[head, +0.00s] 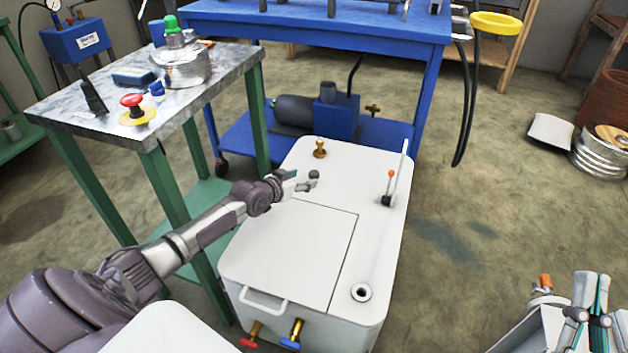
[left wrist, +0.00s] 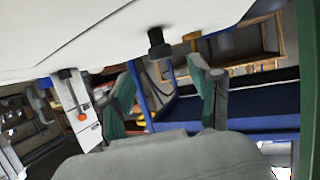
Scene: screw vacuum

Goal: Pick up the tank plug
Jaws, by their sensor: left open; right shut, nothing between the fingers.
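The tank plug appears to be the small dark knob (head: 314,174) standing on the white tank's top (head: 290,235). In the left wrist view the black plug (left wrist: 158,43) hangs from the white surface, as that view is turned over. My left gripper (head: 303,181) is open just beside the plug, low over the tank top. In the left wrist view the plug shows between the directions of the two fingers of the left gripper (left wrist: 163,72), a little beyond their tips. My right gripper (head: 591,276) is shut and empty at the lower right, away from the tank.
A brass fitting (head: 320,148) stands behind the plug. An orange-tipped lever (head: 390,180) is to its right, and an open port (head: 361,292) is near the front. A marble-topped table (head: 110,112) stands left, and a blue bench (head: 330,30) behind.

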